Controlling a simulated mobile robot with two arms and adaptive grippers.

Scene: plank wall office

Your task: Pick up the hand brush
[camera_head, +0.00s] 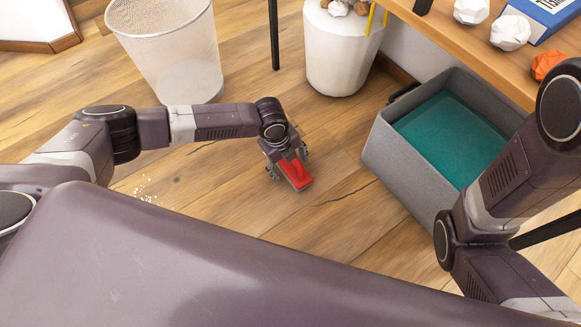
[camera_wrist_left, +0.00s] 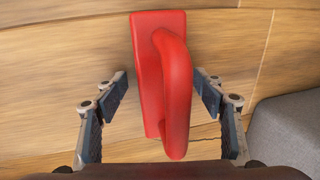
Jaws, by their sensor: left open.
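The hand brush is a red block with a looped red handle on top. It lies on the wooden floor in the head view (camera_head: 297,175), below and just right of my left wrist. My left gripper (camera_head: 285,172) points down over it, with the fingers open. In the left wrist view the red brush (camera_wrist_left: 163,70) lies between the two open fingers of my left gripper (camera_wrist_left: 165,95), with a gap on each side. Its bristles are hidden underneath. My right arm comes in from the right in the head view, but its gripper is out of sight.
A grey fabric bin (camera_head: 385,150) with a teal inside stands on the right. A white mesh basket (camera_head: 165,45) and a white round bin (camera_head: 343,50) stand behind. A wooden desk (camera_head: 460,45) holds crumpled paper. White crumbs (camera_head: 146,190) lie on the floor at left.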

